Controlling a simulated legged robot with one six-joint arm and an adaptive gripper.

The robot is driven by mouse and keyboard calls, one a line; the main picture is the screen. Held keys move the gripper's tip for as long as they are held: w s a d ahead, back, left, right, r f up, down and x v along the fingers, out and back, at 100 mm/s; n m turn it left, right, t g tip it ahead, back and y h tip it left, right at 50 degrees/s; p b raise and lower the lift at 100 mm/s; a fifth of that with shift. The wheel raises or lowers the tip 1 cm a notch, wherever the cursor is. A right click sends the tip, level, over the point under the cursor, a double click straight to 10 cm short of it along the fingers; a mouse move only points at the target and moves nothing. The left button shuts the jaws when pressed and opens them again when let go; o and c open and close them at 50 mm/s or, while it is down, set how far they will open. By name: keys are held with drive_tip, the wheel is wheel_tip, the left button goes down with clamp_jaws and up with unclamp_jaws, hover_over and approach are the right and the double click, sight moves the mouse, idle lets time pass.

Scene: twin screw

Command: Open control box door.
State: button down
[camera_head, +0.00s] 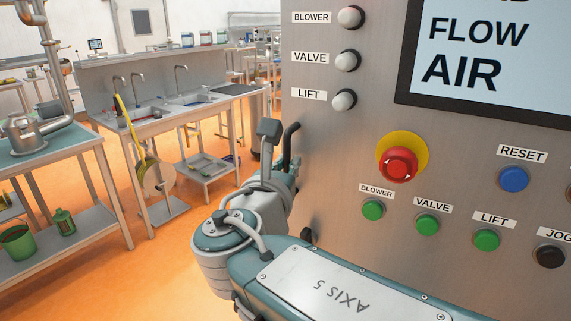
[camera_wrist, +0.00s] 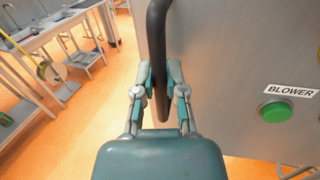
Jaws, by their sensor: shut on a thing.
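The control box door (camera_head: 350,130) is a grey metal panel with buttons and a screen, filling the right of the head view. It also shows in the wrist view (camera_wrist: 225,60). A dark curved door handle (camera_head: 291,135) is at its left edge. In the wrist view the handle (camera_wrist: 158,45) runs upright between the two fingers of my gripper (camera_wrist: 160,80). My gripper is shut on the handle. In the head view my wrist partly hides the gripper and the handle's lower part. I see no clear gap at the door edge.
A red emergency button (camera_head: 398,165) on a yellow ring, green buttons and a blue reset button (camera_head: 513,180) are on the panel near my arm. A sink bench (camera_head: 165,115) and a side table (camera_head: 60,155) stand to the left. Orange floor between them and the box is open.

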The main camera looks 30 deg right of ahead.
drive_tip(key=shift+r, duration=0.15)
drive_tip(key=c, duration=0.7)
unclamp_jaws()
drive_tip(key=shift+a, duration=0.1)
drive_tip(key=shift+a, duration=0.1)
drive_tip(key=shift+v, duration=6)
drive_tip(key=f+m+g+y, duration=0.2)
drive_tip(key=f+m+y, duration=0.2)
drive_tip(key=m, duration=0.5)
drive_tip(key=s+d+f+m+g+y, duration=0.1)
drive_tip(key=f+m+g+y, duration=0.2)
drive_tip(key=f+m, duration=0.6)
drive_tip(key=s+f+m+g+y, duration=0.1)
drive_tip(key=f+m+g+y, duration=0.1)
drive_tip(key=f+m+y, duration=0.3)
drive_tip(key=shift+s+d+f+m+g, duration=0.15)
drive_tip(key=shift+f+m, duration=0.5)
drive_tip(key=shift+m, duration=0.45)
drive_tip(key=shift+s+d+f+m+g, duration=0.15)
drive_tip(key=shift+f+m, duration=0.45)
drive_tip(key=shift+m, duration=0.5)
